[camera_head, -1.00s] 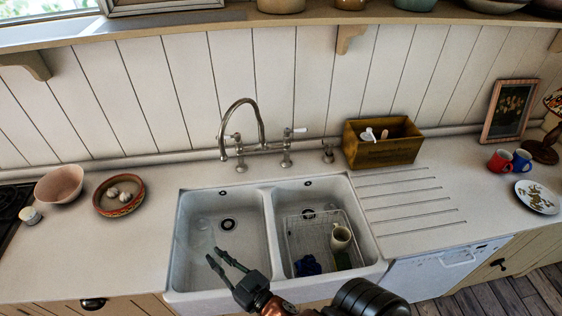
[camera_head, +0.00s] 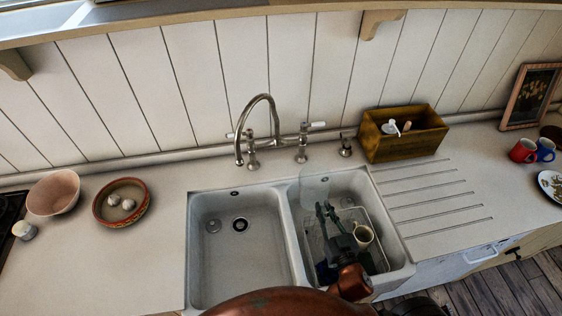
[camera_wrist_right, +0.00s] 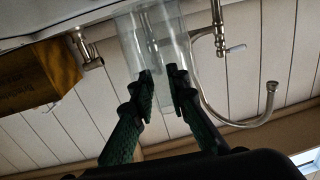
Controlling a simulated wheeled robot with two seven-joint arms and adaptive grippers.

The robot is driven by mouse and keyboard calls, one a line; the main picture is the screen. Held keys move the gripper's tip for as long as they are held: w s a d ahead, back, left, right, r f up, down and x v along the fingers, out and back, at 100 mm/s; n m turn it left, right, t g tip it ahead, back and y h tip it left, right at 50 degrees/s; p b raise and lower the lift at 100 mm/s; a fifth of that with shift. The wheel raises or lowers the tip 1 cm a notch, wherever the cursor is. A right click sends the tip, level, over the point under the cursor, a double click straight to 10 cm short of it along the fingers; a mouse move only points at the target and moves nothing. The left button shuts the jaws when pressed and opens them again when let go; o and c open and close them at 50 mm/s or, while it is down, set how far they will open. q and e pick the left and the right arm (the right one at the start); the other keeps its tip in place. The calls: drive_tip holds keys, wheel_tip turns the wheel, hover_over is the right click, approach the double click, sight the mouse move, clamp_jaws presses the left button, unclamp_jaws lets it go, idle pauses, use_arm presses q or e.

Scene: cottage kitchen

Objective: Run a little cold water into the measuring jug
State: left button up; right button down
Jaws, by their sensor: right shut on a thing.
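The measuring jug (camera_head: 314,184) is a clear, see-through vessel above the back of the right basin. My right gripper (camera_head: 325,210) is shut on it, with the dark green fingers against its near side. In the right wrist view the clear jug (camera_wrist_right: 146,42) stands beyond the fingertips (camera_wrist_right: 160,82). I see no water in it. The bridge tap (camera_head: 270,120) stands behind the sink, its spout end over the left basin, left of the jug. It has white-tipped levers, the right one (camera_head: 317,125) clearly visible. My left gripper is not in view.
The double sink's left basin (camera_head: 225,265) holds only a small round disc. A wire rack in the right basin holds a cream mug (camera_head: 362,237) and something blue. A wooden box (camera_head: 402,140) stands right, bowls (camera_head: 122,204) left. My arm covers the bottom middle.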

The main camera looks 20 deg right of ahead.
drive_tip(key=d+h, duration=0.1)
drive_tip(key=d, duration=0.6)
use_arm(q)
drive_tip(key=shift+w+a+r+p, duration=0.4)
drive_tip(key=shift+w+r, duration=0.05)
use_arm(e)
drive_tip(key=w+d+m, duration=0.1)
drive_tip(key=w+d, duration=0.3)
drive_tip(key=w, duration=1.3)
drive_tip(key=shift+f, duration=0.4)
drive_tip(key=c, duration=2.3)
unclamp_jaws()
drive_tip(key=shift+f, duration=0.2)
drive_tip(key=shift+c, duration=0.2)
drive_tip(key=o, duration=0.5)
drive_tip(key=shift+r, duration=0.1)
drive_tip(key=shift+c, duration=0.2)
